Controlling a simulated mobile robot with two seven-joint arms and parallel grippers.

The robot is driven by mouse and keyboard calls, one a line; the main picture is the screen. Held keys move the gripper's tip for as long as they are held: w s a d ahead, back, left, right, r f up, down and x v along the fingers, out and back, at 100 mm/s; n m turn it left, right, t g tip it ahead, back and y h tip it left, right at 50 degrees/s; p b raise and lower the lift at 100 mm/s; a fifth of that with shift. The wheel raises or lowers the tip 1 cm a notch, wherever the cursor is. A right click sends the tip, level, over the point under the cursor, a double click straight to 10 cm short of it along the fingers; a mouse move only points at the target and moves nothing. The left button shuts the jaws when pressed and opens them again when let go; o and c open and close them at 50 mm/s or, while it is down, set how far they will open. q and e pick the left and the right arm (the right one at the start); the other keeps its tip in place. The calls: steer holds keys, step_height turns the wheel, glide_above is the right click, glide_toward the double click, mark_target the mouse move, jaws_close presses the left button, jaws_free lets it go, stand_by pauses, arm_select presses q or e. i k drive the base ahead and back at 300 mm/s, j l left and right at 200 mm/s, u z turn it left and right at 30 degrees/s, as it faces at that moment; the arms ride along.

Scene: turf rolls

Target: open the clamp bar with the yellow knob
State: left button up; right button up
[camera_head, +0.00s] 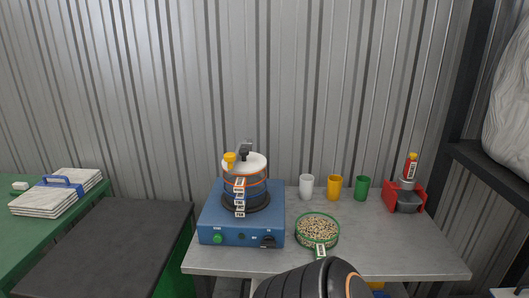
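The stack stands upright on a blue machine box (243,227) on the grey table. A dark grey fitting (246,148) rises above the lid; I cannot tell whether it is part of the clamp bar. The position of the clamp bar is too small to make out. A dark arm part of mine shows at the bottom centre, in front of the table. Neither gripper's fingers show.
A green-rimmed sieve (318,232) of pale grains lies right of the machine. White (306,185), orange (335,187) and green (361,188) cups stand behind it. A red holder (404,196) is at right. The table's (410,250) front right is clear.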

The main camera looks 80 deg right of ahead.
mark_target(230, 158)
steer(key=z, duration=2.25)
